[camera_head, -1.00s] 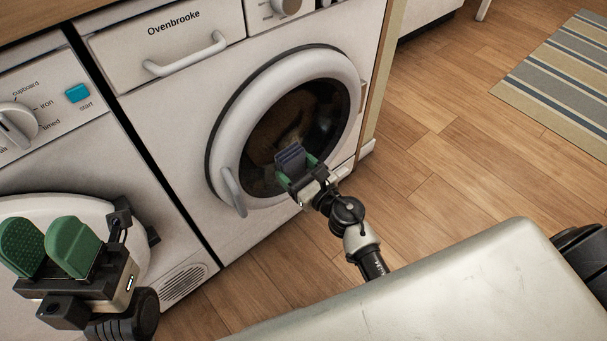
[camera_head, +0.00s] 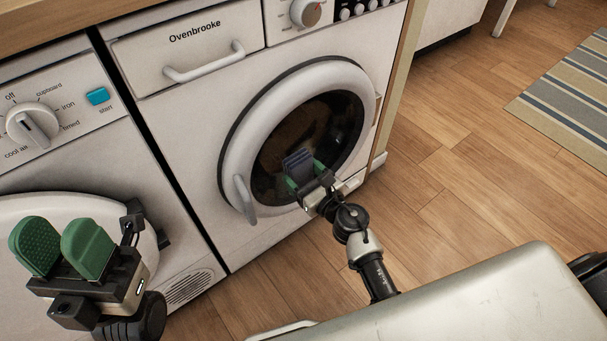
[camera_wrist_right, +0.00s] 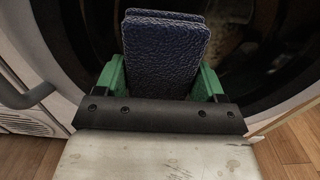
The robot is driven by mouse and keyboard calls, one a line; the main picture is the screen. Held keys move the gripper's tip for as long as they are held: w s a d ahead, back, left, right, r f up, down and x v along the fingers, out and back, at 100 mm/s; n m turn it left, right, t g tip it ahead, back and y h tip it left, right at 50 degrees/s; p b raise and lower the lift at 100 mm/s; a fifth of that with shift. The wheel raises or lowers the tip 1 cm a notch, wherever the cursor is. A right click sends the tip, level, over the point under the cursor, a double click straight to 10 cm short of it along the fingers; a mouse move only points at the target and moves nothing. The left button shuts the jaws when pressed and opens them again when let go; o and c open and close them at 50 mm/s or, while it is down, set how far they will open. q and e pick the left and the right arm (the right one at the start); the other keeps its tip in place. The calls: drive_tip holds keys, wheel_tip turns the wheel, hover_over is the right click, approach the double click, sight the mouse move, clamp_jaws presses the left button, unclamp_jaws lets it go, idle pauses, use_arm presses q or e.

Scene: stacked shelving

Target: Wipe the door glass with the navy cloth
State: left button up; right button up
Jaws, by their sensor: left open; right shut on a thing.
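The washing machine's round door glass (camera_head: 335,122) is dark, set in a white ring, with the door shut. It also fills the back of the right wrist view (camera_wrist_right: 262,62). My right gripper (camera_head: 308,178) is shut on the folded navy cloth (camera_head: 298,165), which stands up between the green fingers in front of the lower part of the glass. The cloth shows large in the right wrist view (camera_wrist_right: 163,55). I cannot tell whether it touches the glass. My left gripper (camera_head: 63,248) is open and empty at the lower left, in front of the dryer.
The door handle (camera_head: 244,198) sticks out at the ring's lower left. A dryer (camera_head: 60,165) with a dial and blue start button stands at the left. A drawer handle (camera_head: 204,64) is above. Wooden floor (camera_head: 450,180) is clear at the right, with a striped rug (camera_head: 570,95) beyond.

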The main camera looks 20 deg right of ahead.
drive_tip(key=shift+w+a, duration=0.25)
drive_tip(key=shift+w, duration=0.45)
